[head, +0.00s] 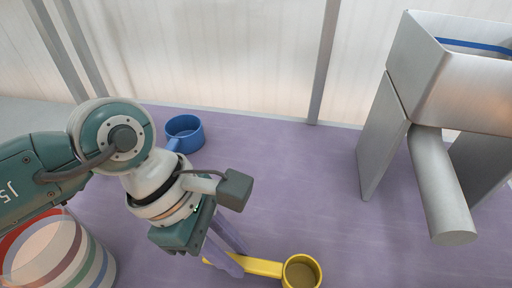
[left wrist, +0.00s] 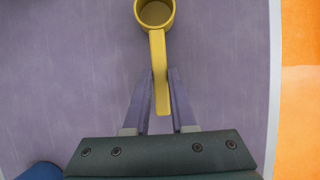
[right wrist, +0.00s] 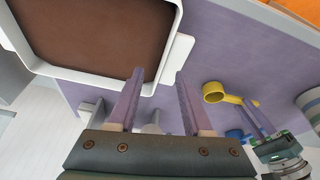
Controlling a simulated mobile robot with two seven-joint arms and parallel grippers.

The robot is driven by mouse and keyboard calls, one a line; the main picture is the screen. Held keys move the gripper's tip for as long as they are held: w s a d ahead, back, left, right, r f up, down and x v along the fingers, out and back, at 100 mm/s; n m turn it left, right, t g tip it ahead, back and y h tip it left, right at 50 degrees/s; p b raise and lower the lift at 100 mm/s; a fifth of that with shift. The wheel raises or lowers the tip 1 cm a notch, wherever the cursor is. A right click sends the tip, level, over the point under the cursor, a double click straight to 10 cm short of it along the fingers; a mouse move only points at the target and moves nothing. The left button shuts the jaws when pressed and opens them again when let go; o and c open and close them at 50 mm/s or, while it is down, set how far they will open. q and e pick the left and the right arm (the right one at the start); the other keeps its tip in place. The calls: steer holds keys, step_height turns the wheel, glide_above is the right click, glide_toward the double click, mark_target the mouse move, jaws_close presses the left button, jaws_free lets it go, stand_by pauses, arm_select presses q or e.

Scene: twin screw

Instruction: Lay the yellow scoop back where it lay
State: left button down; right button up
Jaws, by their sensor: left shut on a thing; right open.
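The yellow scoop (head: 301,271) has a round cup and a straight handle. My left gripper (head: 232,258) is shut on the handle, with the cup pointing away from the fingers. In the left wrist view the scoop (left wrist: 157,50) lies between the fingertips of my left gripper (left wrist: 160,85), over the purple table. Whether the scoop touches the table I cannot tell. The scoop (right wrist: 214,92) also shows in the right wrist view. My right gripper (right wrist: 155,85) is open and empty, near a white-rimmed tray.
A blue scoop (head: 184,132) lies behind my left arm on the purple table (head: 300,180). A striped round container (head: 75,255) stands at the lower left. A metal stand with a cylinder (head: 440,185) is at the right. The white-rimmed tray (right wrist: 178,60) has a brown inside.

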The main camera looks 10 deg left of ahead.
steer(key=shift+f, duration=0.1)
arm_select(q)
steer(key=c, duration=1.2)
jaws_free()
steer(key=shift+f, duration=0.1)
steer(key=o, duration=0.5)
steer(key=shift+c, duration=0.2)
arm_select(e)
steer(key=shift+a, duration=0.1)
arm_select(q)
steer(key=shift+r, duration=0.35)
arm_select(e)
steer(key=shift+r, duration=0.25)
arm_select(q)
steer(key=p+v, duration=0.1)
steer(key=v, duration=1)
steer(key=shift+a+r, duration=0.2)
steer(key=shift+r, duration=0.1)
arm_select(e)
steer(key=shift+r, duration=0.6)
